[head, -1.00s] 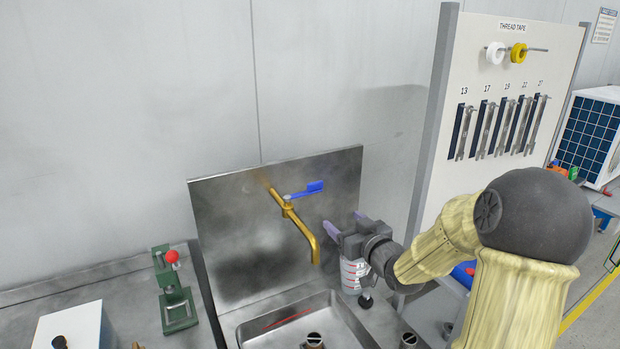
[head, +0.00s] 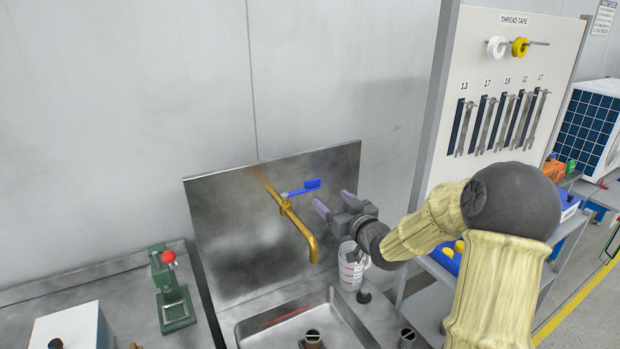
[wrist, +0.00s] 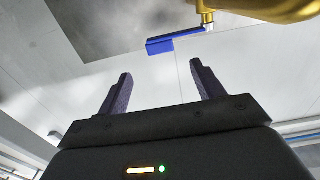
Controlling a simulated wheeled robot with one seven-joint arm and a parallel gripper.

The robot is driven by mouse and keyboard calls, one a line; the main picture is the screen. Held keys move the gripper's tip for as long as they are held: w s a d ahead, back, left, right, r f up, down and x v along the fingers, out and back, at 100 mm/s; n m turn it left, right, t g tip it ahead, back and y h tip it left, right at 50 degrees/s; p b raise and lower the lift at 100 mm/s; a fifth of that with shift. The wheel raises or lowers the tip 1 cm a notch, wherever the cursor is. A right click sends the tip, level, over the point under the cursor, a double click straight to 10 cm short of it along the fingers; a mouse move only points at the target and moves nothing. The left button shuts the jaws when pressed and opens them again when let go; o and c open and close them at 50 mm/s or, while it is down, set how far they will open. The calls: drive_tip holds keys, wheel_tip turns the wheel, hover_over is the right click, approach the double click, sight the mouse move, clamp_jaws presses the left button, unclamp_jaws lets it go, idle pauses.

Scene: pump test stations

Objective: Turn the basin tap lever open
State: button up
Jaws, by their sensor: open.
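The basin tap is a brass pipe (head: 301,228) with a down-turned spout, mounted on the steel backsplash. Its blue lever (head: 306,187) points to the right, along the backsplash. In the wrist view the lever (wrist: 172,40) shows beyond the fingertips, near the top, with the brass tap at the upper right. My gripper (head: 335,204) is open and empty, to the right of the spout and slightly below the lever's end. In the wrist view both fingers of my gripper (wrist: 160,75) stand apart with nothing between them, and no contact with the lever shows.
A clear measuring jug (head: 351,269) with red marks stands right of the sink, below my gripper. The steel sink (head: 262,325) lies under the spout. A green press with a red knob (head: 173,292) stands left. A wrench board (head: 505,90) rises at the right.

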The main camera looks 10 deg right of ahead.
sight(314, 183)
drive_tip(key=p+x, duration=0.3)
drive_tip(key=x, duration=1)
drive_tip(key=shift+a+p, duration=0.1)
drive_tip(key=shift+p, duration=0.25)
drive_tip(key=shift+c, duration=0.5)
